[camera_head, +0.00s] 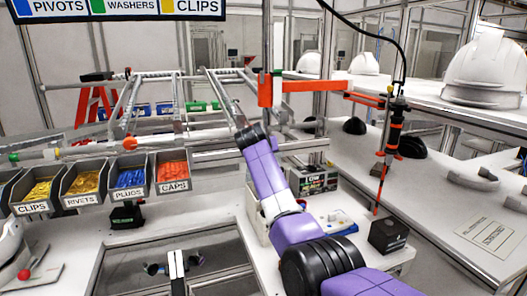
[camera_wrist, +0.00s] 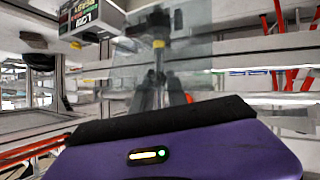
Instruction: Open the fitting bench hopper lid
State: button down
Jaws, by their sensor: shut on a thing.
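My purple arm reaches up from the bottom right in the head view, and its far end with the gripper cannot be made out there. In the wrist view my gripper (camera_wrist: 161,93) shows as dark fingers beyond the purple housing. They are shut around a thin upright part that seems to belong to a clear panel (camera_wrist: 196,68), likely the hopper lid. The panel stands across the middle of that view. How far the lid is swung cannot be told. In the head view a framed, dark recess (camera_head: 222,270) lies in the bench's near part; whether it belongs to the hopper is unclear.
Bins of clips (camera_head: 38,192), rivets, plugs and caps (camera_head: 172,172) stand at left. An orange swing arm (camera_head: 310,86) carries a hanging tool (camera_head: 392,140) right of my arm. A LOW-labelled box (camera_head: 318,180) and a black block (camera_head: 388,234) sit on the bench. White helmets (camera_head: 487,72) stand behind.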

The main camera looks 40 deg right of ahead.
jog(key=shift+a+f, duration=0.4)
jog(key=shift+f, duration=0.4)
jog(key=c, duration=1.3)
grip_release()
jog(key=shift+w+f, duration=0.1)
jog(key=shift+c, duration=0.2)
jog(key=shift+d+r, duration=0.2)
jog(key=shift+r, duration=0.2)
jog(key=b+v, duration=0.1)
jog(key=v, duration=0.6)
jog(key=shift+s+a, duration=0.25)
jog(key=shift+s, duration=0.05)
jog(key=shift+r, duration=0.15)
